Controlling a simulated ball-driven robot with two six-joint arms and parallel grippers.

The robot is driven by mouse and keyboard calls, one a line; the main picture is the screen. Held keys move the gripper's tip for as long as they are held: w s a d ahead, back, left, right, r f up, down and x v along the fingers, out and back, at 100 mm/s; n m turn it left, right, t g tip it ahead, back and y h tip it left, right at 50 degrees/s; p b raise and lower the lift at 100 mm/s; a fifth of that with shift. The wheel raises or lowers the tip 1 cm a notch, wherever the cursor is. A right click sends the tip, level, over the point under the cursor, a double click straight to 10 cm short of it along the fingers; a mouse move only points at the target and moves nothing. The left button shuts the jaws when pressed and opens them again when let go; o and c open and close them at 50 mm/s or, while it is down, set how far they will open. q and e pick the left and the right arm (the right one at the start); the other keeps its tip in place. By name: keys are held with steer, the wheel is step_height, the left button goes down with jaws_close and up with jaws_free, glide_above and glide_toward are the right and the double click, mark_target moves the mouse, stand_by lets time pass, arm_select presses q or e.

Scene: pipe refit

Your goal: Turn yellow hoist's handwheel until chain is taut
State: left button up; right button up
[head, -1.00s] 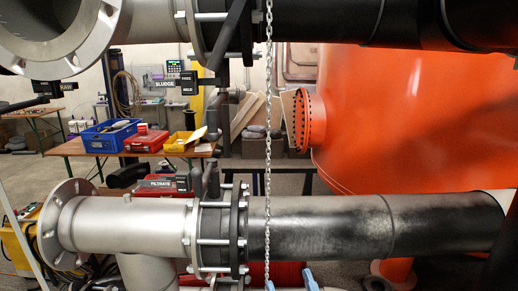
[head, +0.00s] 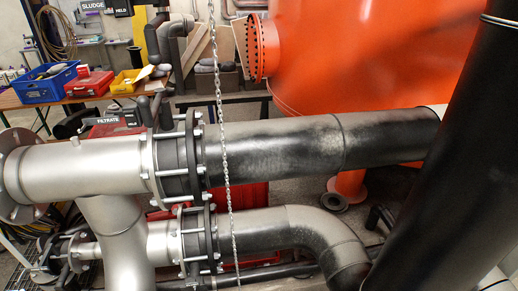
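A metal link chain (head: 221,110) hangs down through the middle of the head view, in front of the pipes. It runs in a nearly straight line from the top edge to the bottom edge; both ends are out of view, so I cannot tell whether it bears load. No yellow hoist and no handwheel show in this view. Neither of my grippers is in view.
A steel pipe (head: 85,168) is bolted at a flange to a black pipe (head: 275,146). A thick black pipe (head: 445,150) blocks the right. Behind stand an orange tank (head: 370,60) and a table with a blue crate (head: 42,88).

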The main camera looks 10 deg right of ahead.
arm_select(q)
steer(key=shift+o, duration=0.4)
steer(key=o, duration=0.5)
